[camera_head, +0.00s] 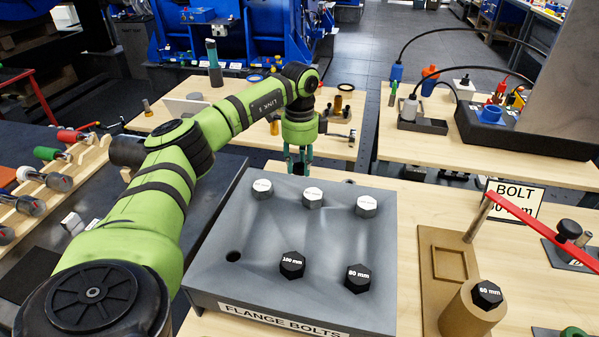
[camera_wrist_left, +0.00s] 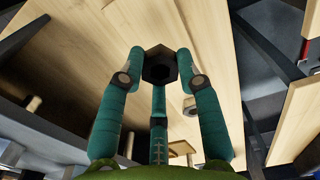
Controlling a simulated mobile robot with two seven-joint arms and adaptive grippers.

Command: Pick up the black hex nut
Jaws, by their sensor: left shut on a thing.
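The black hex nut (camera_wrist_left: 160,67) shows in the left wrist view between the teal fingertips of my left gripper. My left gripper (camera_head: 302,163) is shut on it. In the head view the gripper points down just behind the grey flange bolts block, and I cannot make out the nut there. Wooden surface shows beyond the nut in the wrist view; whether the nut touches it I cannot tell. My right gripper is not in view.
The grey block (camera_head: 208,278) holds black and silver hex-headed bolts. A wooden fixture (camera_head: 439,245) with a red lever (camera_head: 540,230) stands to its right. Small parts stand on the table (camera_head: 230,128) behind.

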